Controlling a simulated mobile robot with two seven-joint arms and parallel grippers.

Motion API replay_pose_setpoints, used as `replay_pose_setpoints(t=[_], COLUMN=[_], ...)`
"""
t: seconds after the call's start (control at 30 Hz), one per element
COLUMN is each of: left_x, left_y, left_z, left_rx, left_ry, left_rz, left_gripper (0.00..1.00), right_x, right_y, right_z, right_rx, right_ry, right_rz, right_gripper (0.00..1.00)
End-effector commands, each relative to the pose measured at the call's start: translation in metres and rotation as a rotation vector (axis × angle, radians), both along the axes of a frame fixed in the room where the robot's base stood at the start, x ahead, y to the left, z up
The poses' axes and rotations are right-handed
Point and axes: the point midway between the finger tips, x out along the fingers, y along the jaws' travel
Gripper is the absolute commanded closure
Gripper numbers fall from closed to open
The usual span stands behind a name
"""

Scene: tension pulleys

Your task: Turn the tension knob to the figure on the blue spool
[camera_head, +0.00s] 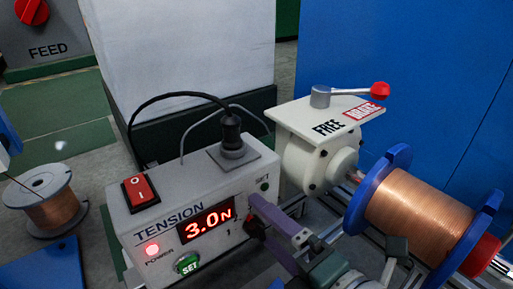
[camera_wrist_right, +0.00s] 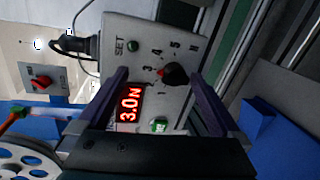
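The blue spool (camera_head: 375,180), wound with copper wire, sits on a shaft at the right in the head view. I cannot read a figure on it. The grey tension box (camera_head: 128,222) has a lit display (camera_head: 209,220) reading 3.0 N. The black tension knob (camera_wrist_right: 176,75) shows in the right wrist view, with a red mark toward the 3 on its scale. My right gripper (camera_wrist_right: 158,77) is open, its purple fingers on either side of the knob; contact cannot be told. In the head view my right gripper (camera_head: 256,212) partly hides the knob. My left gripper is not clearly in view.
A brake lever with a red ball (camera_head: 380,90) stands behind the spool. A black plug and cable (camera_head: 231,130) rise from the box.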

Motion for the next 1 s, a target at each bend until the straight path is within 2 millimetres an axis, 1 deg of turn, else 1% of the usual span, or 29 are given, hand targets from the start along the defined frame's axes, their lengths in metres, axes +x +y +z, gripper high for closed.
replay_pose_setpoints(t=[0.03,0.13,0.3,0.4,0.53,0.87,0.97,1.0], left_x=[0.0,0.0,-0.002,0.0,0.001,0.0,0.0,-0.001], left_y=[0.0,0.001,0.0,0.0,0.001,0.0,0.0,0.0], left_z=[0.027,0.046,0.067,0.075,0.078,0.077,0.09,0.101], left_rx=[0.001,0.005,0.003,0.005,0.005,0.003,0.003,0.002], left_ry=[0.0,0.0,0.006,-0.001,-0.003,0.0,0.001,0.002], left_rz=[-0.002,-0.005,-0.006,-0.005,-0.004,-0.003,-0.003,-0.002], left_gripper=[0.33,0.33,0.33,0.33,0.33,0.33,0.33,0.33], right_x=[0.015,0.015,0.014,0.014,0.013,0.013,0.014,0.016], right_y=[0.022,0.022,0.02,0.02,0.02,0.019,0.014,0.01], right_z=[0.109,0.133,0.158,0.166,0.17,0.169,0.182,0.193], right_rx=[0.115,0.115,0.107,0.105,0.103,0.101,0.112,0.124], right_ry=[-0.2,-0.2,-0.193,-0.189,-0.186,-0.184,-0.167,-0.151], right_rz=[0.061,0.061,0.059,0.058,0.058,0.057,0.032,0.01], right_gripper=[0.32,0.32,0.32,0.32,0.32,0.32,0.32,0.32])
